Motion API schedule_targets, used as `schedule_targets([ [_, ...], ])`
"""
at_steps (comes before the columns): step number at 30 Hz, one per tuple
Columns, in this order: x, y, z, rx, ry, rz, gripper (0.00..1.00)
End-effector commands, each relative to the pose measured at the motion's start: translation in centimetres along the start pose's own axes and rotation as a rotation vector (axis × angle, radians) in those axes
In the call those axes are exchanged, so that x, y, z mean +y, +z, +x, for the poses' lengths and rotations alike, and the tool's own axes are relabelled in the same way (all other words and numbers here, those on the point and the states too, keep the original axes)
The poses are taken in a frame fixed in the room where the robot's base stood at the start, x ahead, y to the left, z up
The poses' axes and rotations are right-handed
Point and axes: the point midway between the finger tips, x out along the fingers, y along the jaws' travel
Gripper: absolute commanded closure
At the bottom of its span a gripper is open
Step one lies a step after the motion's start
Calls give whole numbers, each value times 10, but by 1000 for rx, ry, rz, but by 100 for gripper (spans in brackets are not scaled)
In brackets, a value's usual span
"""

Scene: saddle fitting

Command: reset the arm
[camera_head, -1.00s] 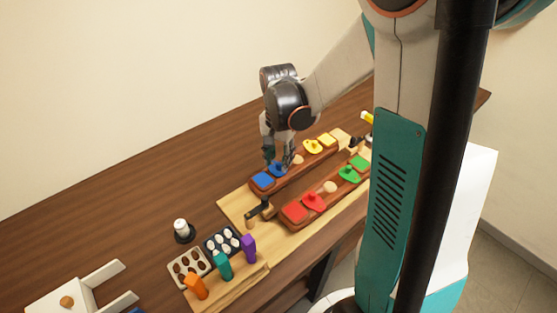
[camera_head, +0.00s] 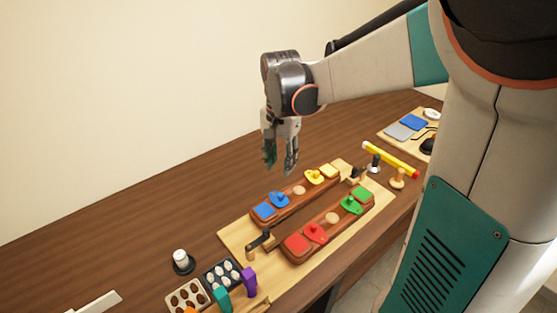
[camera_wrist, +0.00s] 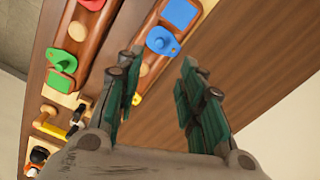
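My gripper (camera_head: 280,160) hangs fingers-down above the table, over the area behind the blue saddle. Its two teal-padded fingers are apart with nothing between them, as the wrist view (camera_wrist: 157,100) also shows. The blue saddle (camera_head: 279,200) and yellow saddle (camera_head: 314,177) sit on the rear wooden rail (camera_head: 290,205). The red saddle (camera_head: 315,233) and green saddle (camera_head: 352,205) sit on the front rail (camera_head: 325,231). The gripper touches none of them.
A wooden board (camera_head: 232,236) carries both rails and a black clamp-like part (camera_head: 260,243). Egg-like trays (camera_head: 222,273) and coloured pegs stand at front left. A yellow bar (camera_head: 390,158) rests on posts at right. The table behind the rails is clear.

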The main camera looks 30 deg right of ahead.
Motion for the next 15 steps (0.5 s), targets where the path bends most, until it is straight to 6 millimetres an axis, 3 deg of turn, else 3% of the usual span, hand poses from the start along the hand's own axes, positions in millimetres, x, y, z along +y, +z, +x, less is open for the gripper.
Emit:
schedule_targets([
  [9, 0, 2, -2, 4, -5, -11, 64],
  [15, 7, 27, -18, 56, -62, -144, 64],
])
